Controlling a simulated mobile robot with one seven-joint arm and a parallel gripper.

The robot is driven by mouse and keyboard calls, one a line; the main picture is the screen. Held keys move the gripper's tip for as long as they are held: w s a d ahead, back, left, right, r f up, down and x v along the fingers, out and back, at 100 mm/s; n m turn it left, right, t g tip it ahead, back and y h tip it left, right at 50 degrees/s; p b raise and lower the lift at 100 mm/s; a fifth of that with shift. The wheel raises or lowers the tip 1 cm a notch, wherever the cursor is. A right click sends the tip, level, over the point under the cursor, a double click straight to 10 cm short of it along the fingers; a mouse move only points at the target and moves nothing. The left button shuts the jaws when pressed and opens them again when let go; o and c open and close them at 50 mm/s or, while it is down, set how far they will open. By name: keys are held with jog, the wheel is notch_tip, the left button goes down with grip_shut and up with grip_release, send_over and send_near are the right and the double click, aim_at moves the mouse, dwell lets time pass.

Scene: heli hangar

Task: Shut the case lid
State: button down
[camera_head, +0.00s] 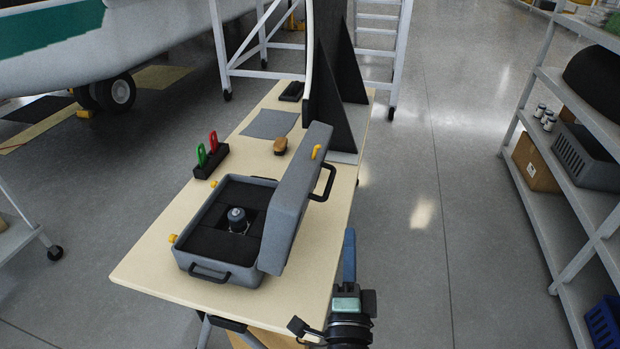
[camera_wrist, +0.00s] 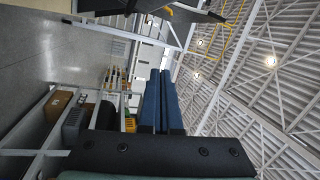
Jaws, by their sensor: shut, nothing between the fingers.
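The grey case (camera_head: 207,265) stands open on the table (camera_head: 150,275). Its lid (camera_head: 296,205) stands up on the right side of the case, tilted outward, with a black handle and a yellow latch at its edge. A round dark part sits in the black foam inside the case. My gripper (camera_head: 349,240) is beyond the table's right edge, right of the lid and apart from it. Its blue fingers are shut and empty, and they also show together in the wrist view (camera_wrist: 161,100). A dark piece at the top of the wrist view is not clear.
On the table behind the case are a black holder (camera_head: 209,164) with green and red tools, a brush (camera_head: 280,145), a grey mat (camera_head: 270,124) and a tall black stand (camera_head: 335,70). A shelf (camera_head: 570,150) stands at the right. Open floor lies between table and shelf.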

jog(key=s+a+m+g+y+p, duration=0.25)
jog(key=s+p, duration=0.25)
jog(key=p, duration=0.6)
jog(key=m+b, duration=0.2)
jog(key=b, duration=0.9)
send_near(308, 191)
jog(key=w+f, duration=0.2)
jog(key=w, duration=0.1)
jog(key=shift+w+r+n+t+h, duration=0.25)
jog(key=shift+r+t+h, duration=0.1)
jog(key=shift+r, duration=0.05)
jog(key=shift+b, duration=0.35)
